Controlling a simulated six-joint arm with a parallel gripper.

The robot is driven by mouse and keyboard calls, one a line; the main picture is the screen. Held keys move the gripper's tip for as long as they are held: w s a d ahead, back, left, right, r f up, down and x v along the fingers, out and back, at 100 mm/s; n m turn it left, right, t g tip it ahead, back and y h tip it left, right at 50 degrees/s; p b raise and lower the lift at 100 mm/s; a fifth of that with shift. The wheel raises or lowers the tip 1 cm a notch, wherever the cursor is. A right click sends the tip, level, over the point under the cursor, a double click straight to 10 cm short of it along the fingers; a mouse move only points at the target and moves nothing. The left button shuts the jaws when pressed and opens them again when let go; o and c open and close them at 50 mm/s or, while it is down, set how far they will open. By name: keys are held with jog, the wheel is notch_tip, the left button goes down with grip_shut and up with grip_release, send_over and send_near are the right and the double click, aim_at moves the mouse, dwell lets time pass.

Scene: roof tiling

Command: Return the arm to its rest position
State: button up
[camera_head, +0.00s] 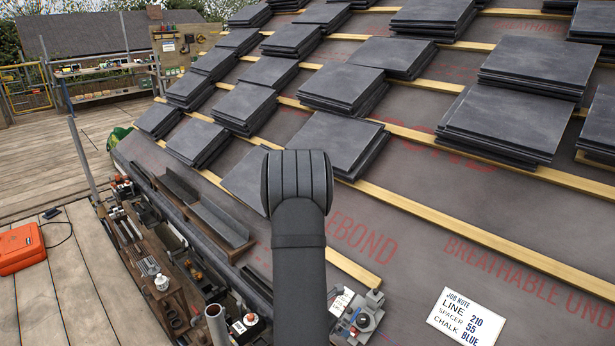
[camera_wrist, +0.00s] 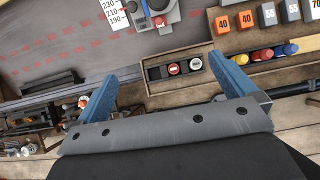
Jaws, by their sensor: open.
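My arm (camera_head: 298,230) rises through the lower middle of the head view, its dark rounded joint in front of the slate roof. My gripper is hidden behind it there. In the wrist view my gripper (camera_wrist: 163,68) shows two blue fingers spread wide apart with nothing between them. Beyond the fingers lies a small dark tray (camera_wrist: 155,73) with a red and a white round button or cap; the gripper appears apart from it.
Stacks of slates (camera_head: 342,86) lie across the battened roof. A job note (camera_head: 466,318) lies at lower right. A tool bench (camera_head: 150,262) runs along the eave at left. An orange case (camera_head: 20,249) sits on the deck. Orange and grey numbered blocks (camera_wrist: 245,19) stand at upper right.

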jog(key=v, duration=0.8)
jog(key=w+d+f+m+g, duration=0.1)
jog(key=w+d+f+m, duration=0.1)
jog(key=d+f+m, duration=0.5)
jog(key=w+d+f+m+g, duration=0.1)
jog(key=w+d+f+m, duration=0.2)
jog(key=d+f+m, duration=0.4)
jog(key=w+d+f+m+g+y, duration=0.1)
jog(key=w+d+f+m, duration=0.2)
jog(key=d+f+m, duration=0.4)
jog(key=shift+d+f+m+g, duration=0.2)
jog(key=shift+d+m+g, duration=0.2)
jog(key=shift+d+m, duration=0.95)
jog(key=s+d, duration=0.5)
jog(key=s, duration=0.1)
jog(key=shift+s+d+r, duration=0.1)
jog(key=shift+s+d, duration=0.05)
jog(key=shift+d, duration=0.25)
jog(key=shift+c, duration=0.2)
